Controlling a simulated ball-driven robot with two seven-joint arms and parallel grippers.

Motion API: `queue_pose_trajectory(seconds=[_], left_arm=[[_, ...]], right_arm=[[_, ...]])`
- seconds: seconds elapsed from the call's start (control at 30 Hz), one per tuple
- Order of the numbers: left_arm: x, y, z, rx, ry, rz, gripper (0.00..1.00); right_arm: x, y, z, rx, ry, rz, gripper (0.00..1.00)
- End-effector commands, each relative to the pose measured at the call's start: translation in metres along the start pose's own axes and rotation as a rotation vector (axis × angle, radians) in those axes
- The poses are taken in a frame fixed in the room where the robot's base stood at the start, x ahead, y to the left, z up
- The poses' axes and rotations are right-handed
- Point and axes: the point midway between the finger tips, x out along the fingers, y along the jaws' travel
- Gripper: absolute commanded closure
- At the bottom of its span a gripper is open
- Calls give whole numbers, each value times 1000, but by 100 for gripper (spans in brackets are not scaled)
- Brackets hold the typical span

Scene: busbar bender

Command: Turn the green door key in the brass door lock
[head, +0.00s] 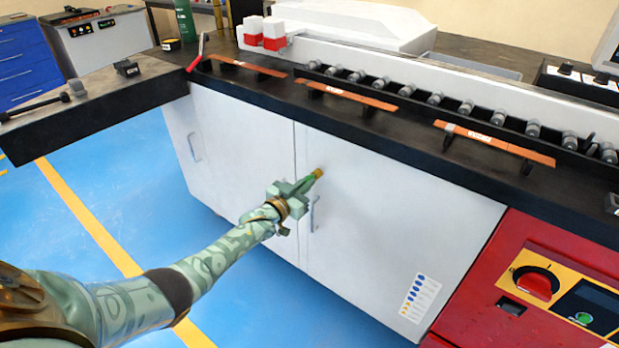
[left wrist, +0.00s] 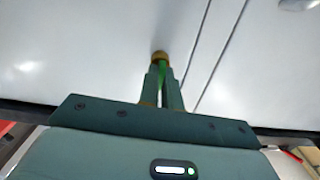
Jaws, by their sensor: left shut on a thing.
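The brass door lock (head: 319,172) sits on the white cabinet door, just right of the seam between two doors. It also shows in the left wrist view (left wrist: 160,56), straight ahead of the fingers. The green door key (left wrist: 162,74) shows as a thin green strip between my left fingers, with its far end at the lock. My left gripper (head: 303,185) is shut on the key, close in front of the lock. How deep the key sits in the lock, and its turn angle, I cannot tell. My right gripper is not in view.
A door handle (head: 313,214) stands out just below the lock, close to my left gripper. The black worktop (head: 420,140) overhangs above, with copper bars (head: 360,97) on it. A red control panel (head: 540,290) is at the right. The blue floor at left is open.

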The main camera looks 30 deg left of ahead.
Motion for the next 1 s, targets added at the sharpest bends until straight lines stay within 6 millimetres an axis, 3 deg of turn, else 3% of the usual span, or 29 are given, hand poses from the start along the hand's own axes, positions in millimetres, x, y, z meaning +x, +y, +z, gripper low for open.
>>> queue_pose_trajectory(seconds=[0.2, 0.3, 0.4, 0.7, 0.87, 1.0], left_arm=[[0, 0, 1, -14, 0, 0, 100], [0, 0, -2, -178, 1, 0, 100], [0, 0, 1, -184, 0, 0, 69], [0, 0, 1, -180, 0, 0, 69], [0, 0, 1, -179, 0, 0, 69], [-34, 0, -7, -180, 1, 0, 69]], right_arm=[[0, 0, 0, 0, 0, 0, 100], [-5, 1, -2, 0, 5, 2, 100], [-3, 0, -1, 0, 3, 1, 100], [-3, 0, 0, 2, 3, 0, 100], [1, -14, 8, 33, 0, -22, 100], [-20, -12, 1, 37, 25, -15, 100]])
